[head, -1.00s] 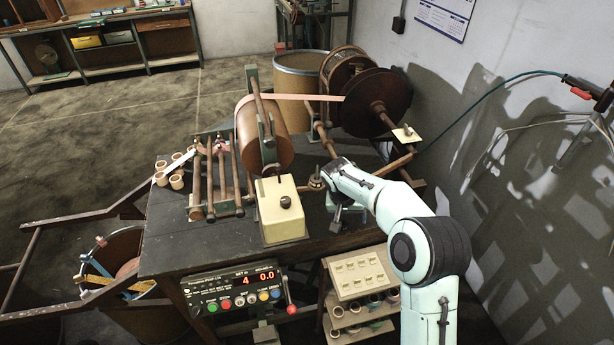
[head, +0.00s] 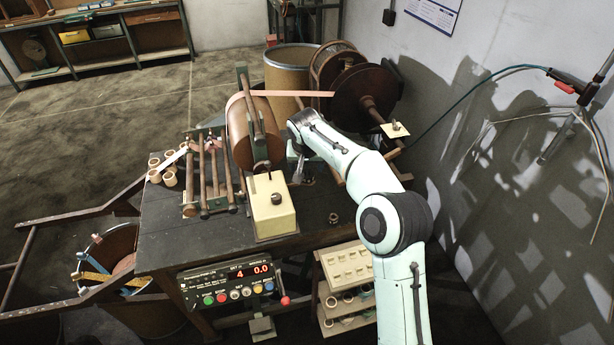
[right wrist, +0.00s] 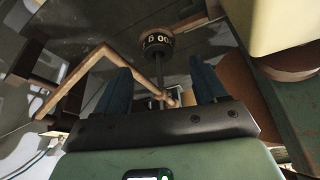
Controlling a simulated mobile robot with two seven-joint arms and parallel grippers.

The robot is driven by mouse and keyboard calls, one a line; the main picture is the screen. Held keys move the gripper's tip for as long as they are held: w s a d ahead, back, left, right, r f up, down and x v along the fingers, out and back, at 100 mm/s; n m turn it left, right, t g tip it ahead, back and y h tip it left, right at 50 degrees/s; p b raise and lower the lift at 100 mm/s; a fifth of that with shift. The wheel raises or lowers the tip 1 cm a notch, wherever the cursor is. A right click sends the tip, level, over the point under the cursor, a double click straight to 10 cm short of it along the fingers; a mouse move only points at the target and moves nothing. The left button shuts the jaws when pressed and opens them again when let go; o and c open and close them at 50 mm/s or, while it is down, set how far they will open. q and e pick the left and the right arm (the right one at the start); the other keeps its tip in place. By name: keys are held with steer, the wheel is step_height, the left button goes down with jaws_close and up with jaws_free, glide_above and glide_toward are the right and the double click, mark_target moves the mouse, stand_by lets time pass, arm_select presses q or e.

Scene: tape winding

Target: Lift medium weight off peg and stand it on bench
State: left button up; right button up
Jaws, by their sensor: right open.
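In the right wrist view, a dark round weight (right wrist: 157,41) with pale printed characters sits on a thin upright peg (right wrist: 160,78). My right gripper (right wrist: 160,75) is open, with its two blue fingers on either side of the peg in the picture; the weight appears beyond the fingertips, not gripped. In the head view, my right gripper (head: 299,178) points down over the bench, just right of the cream box, and largely hides the peg area. My left gripper is not in view.
The cream box (head: 272,208) and brown drum (head: 250,130) are close left of the gripper. A bent brown rod (right wrist: 98,65) crosses the wrist view near the fingers. The dark bench (head: 165,235) has free room at the front left.

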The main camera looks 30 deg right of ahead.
steer(key=x, duration=0.4)
steer(key=shift+s+f, duration=0.25)
steer(key=shift+f, duration=0.05)
steer(key=shift+w+f, duration=0.2)
steer(key=shift+f, duration=0.05)
steer(key=shift+s, duration=0.1)
steer(key=c, duration=1.3)
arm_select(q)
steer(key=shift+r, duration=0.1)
arm_select(e)
steer(key=shift+o, duration=0.2)
step_height(320, 180, up, 11)
steer(key=p, duration=0.2)
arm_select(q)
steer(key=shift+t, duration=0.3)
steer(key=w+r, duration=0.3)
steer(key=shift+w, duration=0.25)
arm_select(e)
step_height(320, 180, up, 9)
glide_above(307, 175)
steer(key=shift+s+a, duration=0.1)
steer(key=shift+s, duration=0.15)
